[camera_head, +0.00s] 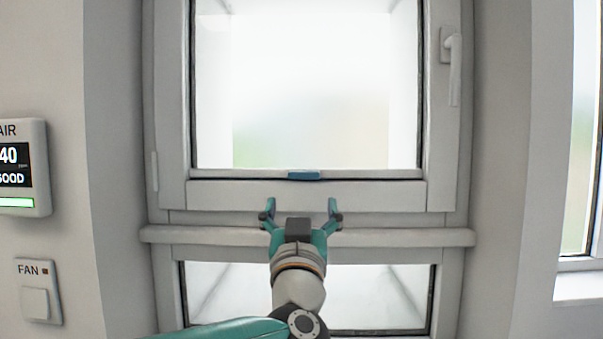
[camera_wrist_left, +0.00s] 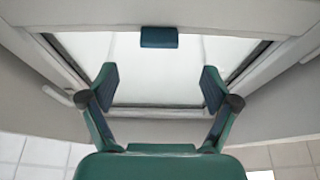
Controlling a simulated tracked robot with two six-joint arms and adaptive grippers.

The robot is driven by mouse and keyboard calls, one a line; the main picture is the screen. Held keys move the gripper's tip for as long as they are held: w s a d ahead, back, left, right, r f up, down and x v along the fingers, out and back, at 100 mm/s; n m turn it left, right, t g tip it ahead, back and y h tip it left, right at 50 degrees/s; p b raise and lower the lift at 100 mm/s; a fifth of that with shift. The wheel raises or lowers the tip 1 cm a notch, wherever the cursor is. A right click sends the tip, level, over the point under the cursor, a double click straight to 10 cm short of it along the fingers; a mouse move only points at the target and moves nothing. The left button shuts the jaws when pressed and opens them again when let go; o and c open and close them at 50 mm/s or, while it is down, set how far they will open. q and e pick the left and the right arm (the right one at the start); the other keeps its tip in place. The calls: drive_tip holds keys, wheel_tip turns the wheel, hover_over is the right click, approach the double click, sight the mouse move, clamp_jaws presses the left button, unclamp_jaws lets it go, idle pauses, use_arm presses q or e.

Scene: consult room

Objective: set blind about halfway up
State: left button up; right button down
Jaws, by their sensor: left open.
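The window (camera_head: 305,90) fills the middle of the head view. A pale rail (camera_head: 250,174) runs along the bottom of its upper pane, with a small blue tab (camera_head: 303,176) at its centre. I cannot tell clearly whether the bright surface above is blind or glass. My left gripper (camera_head: 301,207) is open and empty, its fingers spread just below the tab in the picture and apart from it. In the left wrist view, the tab (camera_wrist_left: 159,37) shows at top centre, beyond the open left gripper (camera_wrist_left: 160,88). My right gripper is not in view.
A white horizontal bar (camera_head: 400,237) crosses the window below the upper sash, behind my gripper in the picture. A window handle (camera_head: 454,70) is at the upper right. An air display (camera_head: 20,168) and fan switch (camera_head: 37,291) are on the left wall.

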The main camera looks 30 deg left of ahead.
sight(303, 171)
use_arm(q)
drive_tip(key=p+x, duration=0.2)
drive_tip(key=x, duration=0.8)
drive_tip(key=shift+w+a+r, duration=0.1)
drive_tip(key=shift+w+r, duration=0.1)
